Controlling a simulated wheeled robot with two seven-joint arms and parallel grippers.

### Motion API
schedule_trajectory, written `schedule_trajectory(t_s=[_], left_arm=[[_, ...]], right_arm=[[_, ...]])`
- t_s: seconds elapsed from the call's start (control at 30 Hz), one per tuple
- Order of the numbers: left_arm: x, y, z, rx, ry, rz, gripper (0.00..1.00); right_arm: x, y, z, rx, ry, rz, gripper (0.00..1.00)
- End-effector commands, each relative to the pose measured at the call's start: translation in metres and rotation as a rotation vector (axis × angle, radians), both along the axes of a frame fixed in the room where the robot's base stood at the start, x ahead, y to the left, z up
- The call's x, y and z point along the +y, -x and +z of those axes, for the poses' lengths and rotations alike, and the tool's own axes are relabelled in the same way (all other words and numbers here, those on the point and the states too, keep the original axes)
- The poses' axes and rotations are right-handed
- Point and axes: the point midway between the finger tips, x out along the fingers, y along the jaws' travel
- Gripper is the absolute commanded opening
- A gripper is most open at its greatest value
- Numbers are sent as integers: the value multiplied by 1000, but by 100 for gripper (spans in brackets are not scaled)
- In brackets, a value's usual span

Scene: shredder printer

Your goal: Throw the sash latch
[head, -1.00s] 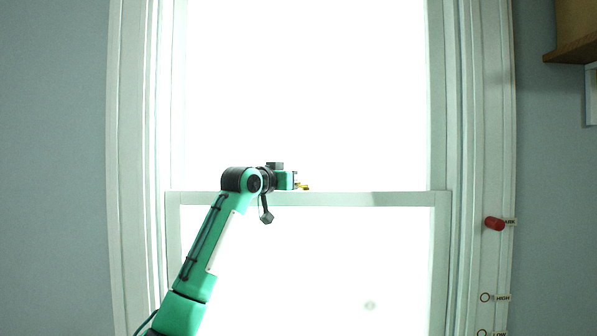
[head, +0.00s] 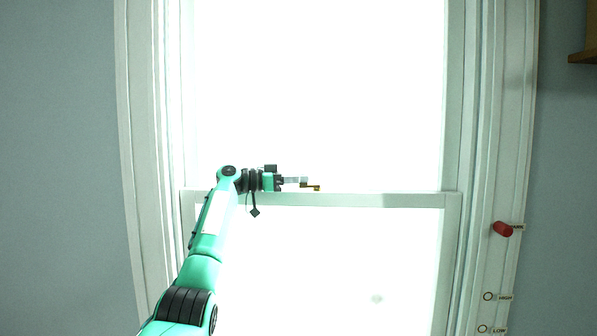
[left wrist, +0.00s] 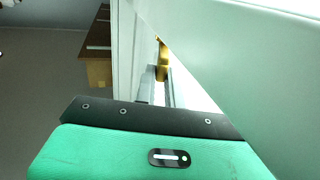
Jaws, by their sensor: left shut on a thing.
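The small brass sash latch (head: 315,188) sits on the meeting rail (head: 380,198) of the window, near the middle. My left gripper (head: 303,182) reaches in from the left, just above the rail, with its grey fingers pointing right to the latch. In the left wrist view, the brass piece (left wrist: 162,56) shows at the far end of the fingers (left wrist: 158,78), which are shut on it. The exact contact is small and partly hidden. My right gripper is in neither view.
A red peg (head: 502,229) sticks out of the right window frame, above holes labelled HIGH (head: 487,297) and LOW (head: 485,329). A brown wooden shelf (head: 584,57) is at the upper right.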

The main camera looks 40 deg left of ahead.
Motion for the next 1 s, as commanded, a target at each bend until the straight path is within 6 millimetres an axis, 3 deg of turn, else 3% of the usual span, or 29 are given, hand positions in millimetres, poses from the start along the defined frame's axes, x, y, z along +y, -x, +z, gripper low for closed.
schedule_trajectory(t_s=[0.2,0.73,0.77,0.83,1.0], left_arm=[[2,-2,0,3,-1,-42,0],[2,-2,-2,4,-2,-55,0],[2,-2,-2,4,-3,-55,17],[2,-2,-2,4,-2,-55,30],[2,-2,-1,3,-1,-54,33]], right_arm=[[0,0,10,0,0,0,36],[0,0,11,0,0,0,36],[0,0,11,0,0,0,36],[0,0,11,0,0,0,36],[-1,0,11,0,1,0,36]])
